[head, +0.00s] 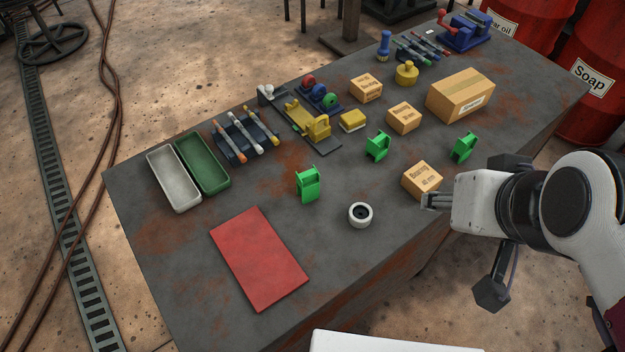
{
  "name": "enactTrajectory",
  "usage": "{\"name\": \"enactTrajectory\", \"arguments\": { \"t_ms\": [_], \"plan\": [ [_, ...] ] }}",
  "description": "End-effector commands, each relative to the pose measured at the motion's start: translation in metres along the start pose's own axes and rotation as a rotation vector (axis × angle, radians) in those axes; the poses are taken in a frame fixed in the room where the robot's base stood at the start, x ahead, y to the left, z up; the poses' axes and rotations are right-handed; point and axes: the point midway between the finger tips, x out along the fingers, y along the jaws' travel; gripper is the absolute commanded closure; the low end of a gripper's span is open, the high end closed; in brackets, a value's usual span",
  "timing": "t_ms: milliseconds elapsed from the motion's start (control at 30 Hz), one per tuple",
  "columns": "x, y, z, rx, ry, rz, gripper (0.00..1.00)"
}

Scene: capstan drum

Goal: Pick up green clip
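Three green clips stand upright on the dark table (180,290) in the head view. One green clip (308,184) is left of the middle, near the red mat. A second green clip (377,146) is farther back, near the yellow block. A third green clip (463,147) is at the right, behind my gripper in the picture. My gripper (426,201) is at the table's right front side, beside a cardboard box marked "Bearing" (422,180). It is apart from all the clips. The fingers show small and side-on, so their opening cannot be told.
A white ring (360,215) and a red mat (259,258) lie in front. White (174,180) and green (205,163) trays are at left. Tool racks, a yellow fixture (318,127) and several cardboard boxes fill the back. Bare table surrounds the left clip.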

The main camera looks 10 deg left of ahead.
Motion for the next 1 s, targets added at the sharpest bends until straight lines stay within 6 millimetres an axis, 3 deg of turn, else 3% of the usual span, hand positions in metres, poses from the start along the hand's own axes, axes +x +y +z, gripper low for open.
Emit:
{"name": "enactTrajectory", "arguments": {
  "t_ms": [500, 1000],
  "plan": [
    [0.034, -0.104, -0.133, 0.06, 0.226, -0.253, 0.65],
    [0.077, -0.187, -0.231, 0.216, 0.411, -0.356, 0.65]
  ]
}}
